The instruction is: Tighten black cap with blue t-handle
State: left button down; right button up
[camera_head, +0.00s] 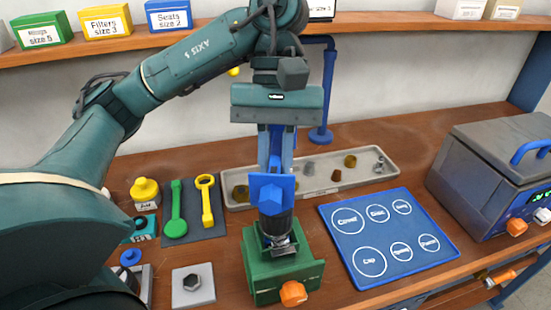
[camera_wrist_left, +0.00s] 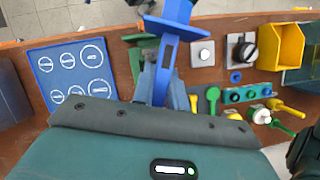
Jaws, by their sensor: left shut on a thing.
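My left gripper (camera_head: 276,165) points down and is shut on the blue t-handle (camera_head: 271,193). The handle also shows in the left wrist view (camera_wrist_left: 168,52), between the fingers. The handle is directly above the dark, cap-like cylinder (camera_head: 277,224), which sits in the green vise-like fixture (camera_head: 264,282) with an orange knob. The handle hides the cylinder's top, so I cannot tell whether the two are engaged. My right gripper is not in view.
A blue labelled mat (camera_head: 345,252) lies right of the fixture. A grey parts tray (camera_head: 340,190) is behind it. Green (camera_head: 175,222) and yellow (camera_head: 208,207) wrenches and a grey plate with a nut (camera_head: 193,297) are left. A grey machine (camera_head: 485,165) stands at the right.

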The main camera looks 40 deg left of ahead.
pick_arm(q)
jog(key=shift+r+m+p, duration=0.1)
jog(key=shift+m+p, duration=0.5)
jog(key=shift+y, duration=0.3)
jog(key=shift+m+p, duration=0.7)
jog(key=shift+m, duration=0.2)
jog(key=shift+y, duration=0.3)
jog(key=shift+a+m+p, duration=0.1)
jog(key=shift+m+p, duration=0.35)
jog(key=shift+m, duration=0.05)
jog(key=shift+m, duration=0.4)
jog(key=shift+y+p, duration=0.3)
jog(key=shift+m+p, duration=0.45)
jog(key=shift+m, duration=0.15)
